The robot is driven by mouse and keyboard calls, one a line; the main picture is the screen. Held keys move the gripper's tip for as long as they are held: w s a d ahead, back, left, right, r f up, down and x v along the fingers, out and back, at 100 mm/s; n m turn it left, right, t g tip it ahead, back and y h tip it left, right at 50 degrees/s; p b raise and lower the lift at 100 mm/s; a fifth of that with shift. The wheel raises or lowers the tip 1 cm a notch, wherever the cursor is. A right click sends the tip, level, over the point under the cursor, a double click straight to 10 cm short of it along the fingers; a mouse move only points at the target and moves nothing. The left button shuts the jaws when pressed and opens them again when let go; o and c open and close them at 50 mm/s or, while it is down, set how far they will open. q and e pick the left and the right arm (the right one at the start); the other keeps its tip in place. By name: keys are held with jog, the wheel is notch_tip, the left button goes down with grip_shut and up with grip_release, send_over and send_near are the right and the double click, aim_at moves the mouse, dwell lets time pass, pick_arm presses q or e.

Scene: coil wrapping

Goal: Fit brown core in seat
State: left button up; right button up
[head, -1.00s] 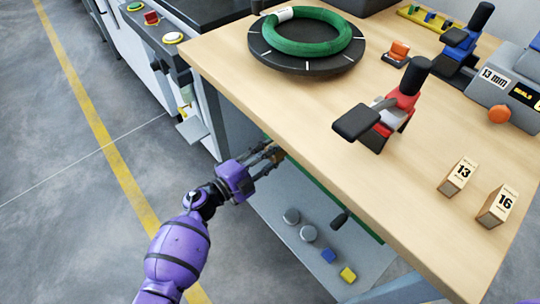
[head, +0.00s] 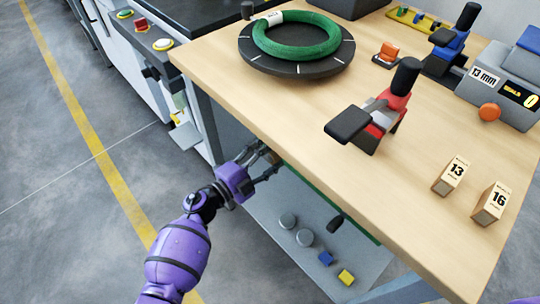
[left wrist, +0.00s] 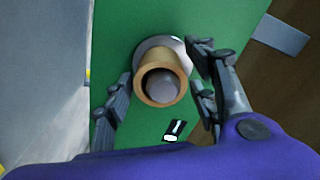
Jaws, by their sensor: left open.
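The brown core (left wrist: 154,88) shows end-on in the left wrist view, with a round grey end (left wrist: 162,86) inside its opening. A pale round seat (left wrist: 174,45) shows behind it against a green panel (left wrist: 125,28). The core appears to be at the seat; how deep it sits cannot be told. My left gripper (left wrist: 160,98) is open, with fingers on both sides of the core. In the head view my left gripper (head: 270,163) reaches under the front edge of the table, and the core is mostly hidden there. My right gripper is not in view.
The wooden table (head: 290,130) overhangs the left gripper. A green coil (head: 297,38) lies on a black turntable (head: 262,58). A red tool (head: 385,105) stands on the table. A lower shelf (head: 270,210) carries grey cylinders and small blue and yellow blocks.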

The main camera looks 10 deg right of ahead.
pick_arm(q)
jog(key=v, duration=1.2)
jog(key=shift+a, duration=0.1)
dwell(0.4)
